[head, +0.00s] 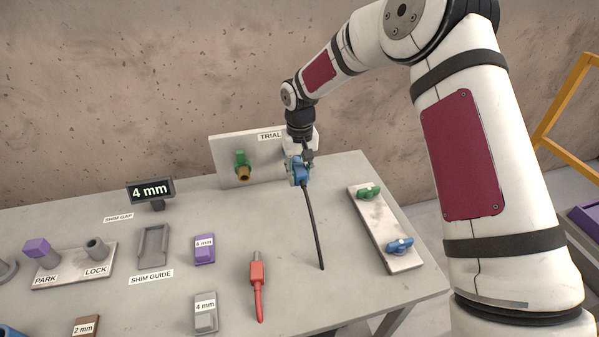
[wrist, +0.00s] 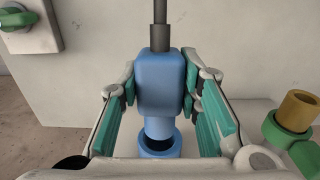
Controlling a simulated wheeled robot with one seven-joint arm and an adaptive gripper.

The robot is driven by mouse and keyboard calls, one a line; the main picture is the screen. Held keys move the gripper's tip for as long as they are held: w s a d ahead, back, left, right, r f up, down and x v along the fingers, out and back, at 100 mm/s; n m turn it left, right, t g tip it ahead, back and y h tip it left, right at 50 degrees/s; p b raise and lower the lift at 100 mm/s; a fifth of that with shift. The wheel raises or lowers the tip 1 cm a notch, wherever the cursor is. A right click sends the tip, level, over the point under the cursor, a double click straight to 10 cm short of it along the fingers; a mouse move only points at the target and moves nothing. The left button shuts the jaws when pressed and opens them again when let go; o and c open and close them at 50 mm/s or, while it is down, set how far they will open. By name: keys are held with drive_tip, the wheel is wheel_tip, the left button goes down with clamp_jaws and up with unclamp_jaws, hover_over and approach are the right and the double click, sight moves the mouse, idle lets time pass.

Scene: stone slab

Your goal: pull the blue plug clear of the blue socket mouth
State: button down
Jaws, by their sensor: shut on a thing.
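The blue plug (wrist: 160,82) is between the teal-padded fingers of my gripper (wrist: 162,90), which is shut on its body. Its dark cable runs up in the wrist view and hangs down to the table in the head view. The plug's narrower nose (wrist: 159,128) lines up with the blue socket (wrist: 147,154), whose dark opening shows below the nose. I cannot tell whether the nose tip is still just inside the mouth or apart from it. In the head view my gripper (head: 301,168) holds the plug (head: 302,174) before the trial panel and hides most of the socket.
A green socket with a brass mouth (head: 243,172) is left on the trial panel (head: 222,153). A plate with green (head: 369,191) and blue (head: 400,246) handles lies right. A red tool (head: 257,275), shim blocks and a 4 mm display (head: 151,190) stand left.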

sight(302, 181)
drive_tip(key=shift+s+d+r+p, duration=0.15)
drive_tip(key=shift+s+r+p, duration=0.4)
drive_tip(key=shift+s+r, duration=0.2)
drive_tip(key=shift+s+d+r+p, duration=0.1)
drive_tip(key=shift+s+r+p, duration=0.4)
drive_tip(key=shift+s+r, duration=0.25)
drive_tip(key=shift+w, duration=0.1)
